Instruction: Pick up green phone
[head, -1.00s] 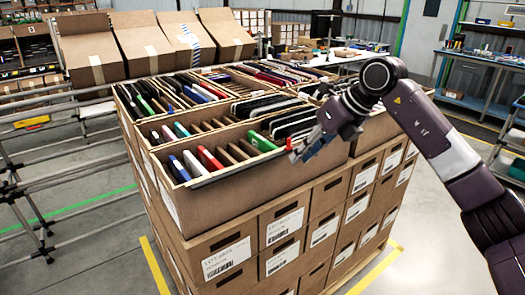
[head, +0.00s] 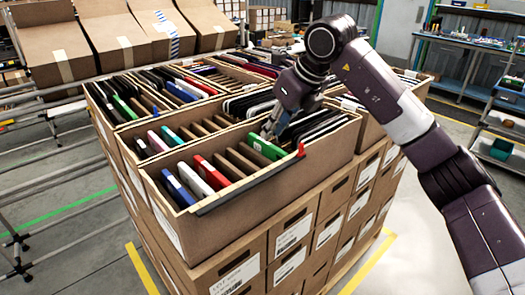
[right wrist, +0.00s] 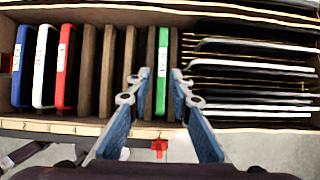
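A green phone (head: 265,147) stands on edge in the front carton (head: 255,180), right of several brown dividers. In the right wrist view the green phone (right wrist: 162,60) is upright in the row, next to a brown divider. My right gripper (head: 268,128) is over the carton at the phone. In the right wrist view its blue fingers (right wrist: 161,78) are open, one on each side of the green phone, with gaps visible. I cannot tell how deep the tips reach. My left gripper is not in view.
Blue, white and red phones (right wrist: 66,65) stand to the left in the same carton, and several dark devices (right wrist: 250,75) lie to the right. A red tab (head: 300,150) sits on the front rim. More filled cartons adjoin behind and right.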

